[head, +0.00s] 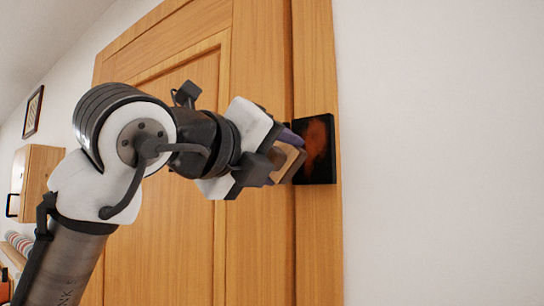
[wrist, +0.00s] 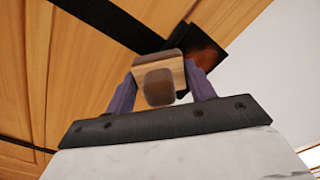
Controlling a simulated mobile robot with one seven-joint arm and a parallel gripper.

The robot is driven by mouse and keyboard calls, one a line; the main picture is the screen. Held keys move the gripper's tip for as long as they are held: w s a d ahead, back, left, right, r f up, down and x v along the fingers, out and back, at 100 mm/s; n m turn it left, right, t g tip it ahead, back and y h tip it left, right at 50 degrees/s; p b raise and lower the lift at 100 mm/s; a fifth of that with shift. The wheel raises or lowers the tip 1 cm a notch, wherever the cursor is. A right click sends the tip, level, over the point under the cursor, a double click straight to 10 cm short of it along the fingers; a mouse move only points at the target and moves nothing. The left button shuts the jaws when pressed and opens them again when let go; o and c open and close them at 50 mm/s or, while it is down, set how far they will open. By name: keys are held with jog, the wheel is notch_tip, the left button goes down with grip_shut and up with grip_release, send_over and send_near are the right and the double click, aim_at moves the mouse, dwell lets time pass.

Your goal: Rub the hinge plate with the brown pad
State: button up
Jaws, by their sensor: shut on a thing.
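The hinge plate (head: 316,152) is a dark square with a rusty orange-brown patch, upright on the right edge of the wooden door frame. It also shows in the wrist view (wrist: 204,50), behind the pad. My gripper (head: 283,158) is shut on the brown pad (head: 290,160), a small block with a tan and brown face. In the wrist view the pad (wrist: 160,66) sits between the two purple fingers. The pad is right beside the plate's left part; I cannot tell whether they touch. My gripper hides part of the pad and the plate's left edge.
The wooden door (head: 180,75) with raised panels stands behind my arm. A plain white wall (head: 440,150) lies to the right, with free room before it. A wooden cabinet (head: 38,178) and a small framed picture (head: 33,111) hang on the far left wall.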

jog(key=shift+w+d, duration=0.15)
jog(key=shift+w, duration=0.05)
jog(key=shift+s+d, duration=0.1)
